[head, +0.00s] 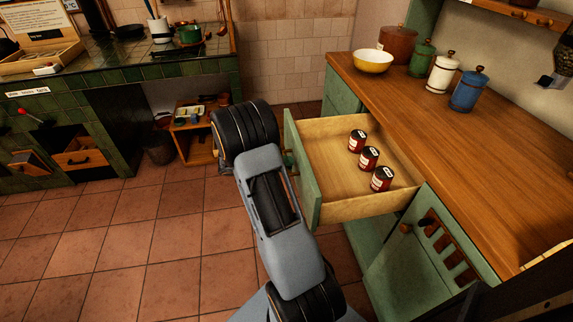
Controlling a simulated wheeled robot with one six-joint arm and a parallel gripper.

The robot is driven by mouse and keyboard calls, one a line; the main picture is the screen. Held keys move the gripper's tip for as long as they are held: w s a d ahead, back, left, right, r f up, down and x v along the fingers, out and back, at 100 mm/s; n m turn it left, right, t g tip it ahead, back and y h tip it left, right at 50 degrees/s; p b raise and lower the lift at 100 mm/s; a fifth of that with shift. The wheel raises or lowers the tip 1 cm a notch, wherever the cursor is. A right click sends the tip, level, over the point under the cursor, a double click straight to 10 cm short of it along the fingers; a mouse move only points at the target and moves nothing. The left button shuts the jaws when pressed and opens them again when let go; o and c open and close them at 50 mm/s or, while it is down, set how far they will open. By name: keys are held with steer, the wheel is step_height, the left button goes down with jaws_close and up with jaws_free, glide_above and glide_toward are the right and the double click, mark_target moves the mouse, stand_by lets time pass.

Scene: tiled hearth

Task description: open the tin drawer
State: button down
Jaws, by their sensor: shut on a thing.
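The tin drawer (338,211) is a pale wooden drawer with a green front, pulled well out of the green cabinet under the wooden worktop. Three red tins with dark lids stand in a row inside it: a far tin (357,141), a middle tin (368,159) and a near tin (381,179). My arm reaches up to the left of the drawer front. My gripper (289,161) is at the outer face of the drawer front, mostly hidden behind my arm, and is shut on the drawer's knob. The knob itself is largely covered.
The worktop (450,140) carries a yellow bowl (372,61) and several lidded jars, including a blue one (468,91). A cabinet front with a slatted rack (446,247) is at the lower right. A green-tiled hearth (150,65) stands at left. The tiled floor (120,230) left of my arm is clear.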

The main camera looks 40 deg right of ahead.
steer(key=shift+w+a, duration=0.1)
steer(key=c, duration=1.2)
jaws_free()
steer(key=v, duration=1.3)
steer(key=shift+w+a+r+p, duration=0.15)
steer(key=shift+w+a+p, duration=0.05)
steer(key=shift+a+p, duration=0.2)
